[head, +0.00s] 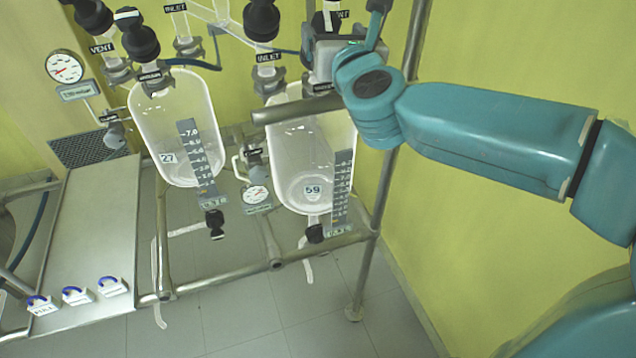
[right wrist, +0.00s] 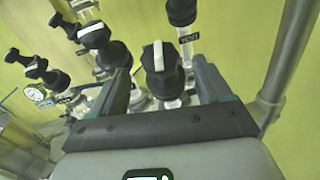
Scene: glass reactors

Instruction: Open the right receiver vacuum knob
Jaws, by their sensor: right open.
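The right receiver (head: 302,150) is a clear glass vessel with a 59 tag and a scale strip, in the middle of the head view. My right gripper (head: 322,50) is at its top, where it hides much of the fittings. In the right wrist view my open right gripper (right wrist: 160,68) has one finger on each side of a black knob with a white stripe (right wrist: 158,57). This appears to be the vacuum knob; its label is hidden there. I cannot tell whether the fingers touch it. My left gripper is not in view.
The left receiver (head: 172,130) hangs beside the right one, with black knobs (head: 135,38) above it. A knob with a VENT label (right wrist: 190,39) stands just behind the gripper. A metal post (right wrist: 283,70) is close on the right. A gauge (head: 65,67) is at far left.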

